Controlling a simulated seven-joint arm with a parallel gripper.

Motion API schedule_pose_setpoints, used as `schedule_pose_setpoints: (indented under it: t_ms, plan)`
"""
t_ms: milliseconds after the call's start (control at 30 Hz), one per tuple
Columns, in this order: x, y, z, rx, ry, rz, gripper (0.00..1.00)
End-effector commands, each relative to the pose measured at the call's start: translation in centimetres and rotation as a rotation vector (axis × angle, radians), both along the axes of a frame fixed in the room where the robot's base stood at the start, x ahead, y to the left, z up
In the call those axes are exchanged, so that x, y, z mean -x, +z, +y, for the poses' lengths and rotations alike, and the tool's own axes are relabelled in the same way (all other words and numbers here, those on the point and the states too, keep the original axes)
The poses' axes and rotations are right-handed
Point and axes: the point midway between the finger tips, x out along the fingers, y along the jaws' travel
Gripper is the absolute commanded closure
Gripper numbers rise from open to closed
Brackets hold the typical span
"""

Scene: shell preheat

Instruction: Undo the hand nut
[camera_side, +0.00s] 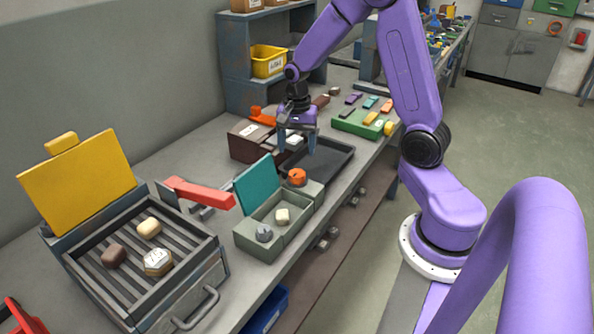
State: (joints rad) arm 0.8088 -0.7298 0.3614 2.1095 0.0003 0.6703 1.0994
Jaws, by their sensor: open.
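An orange round knob (297,176), which looks like the hand nut, sits on a small grey-green block at the right end of an open green box (246,240). My gripper (297,146) points down with its fingers apart and empty. In the picture it is just above the knob, over the near side of a dark tray. It does not touch the knob. I cannot tell its exact height or depth from this view.
A teal lid (257,184) stands raised behind the green box, which holds two small pieces. At left, a grill (185,240) with a raised yellow lid (80,180) holds several pieces. A red-handled clamp (200,192) lies between. The dark tray (335,158) is empty.

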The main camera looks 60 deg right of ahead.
Motion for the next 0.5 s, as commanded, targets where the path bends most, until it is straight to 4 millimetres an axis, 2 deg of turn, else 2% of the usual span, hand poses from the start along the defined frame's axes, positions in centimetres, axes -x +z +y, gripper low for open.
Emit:
schedule_pose_setpoints:
  t_ms: [200, 500]
  plan:
    - [0.1, -3.9, 0.0, -0.001, 0.001, 0.006, 0.28]
    - [0.0, -7.7, 0.0, 0.0, 0.001, 0.002, 0.28]
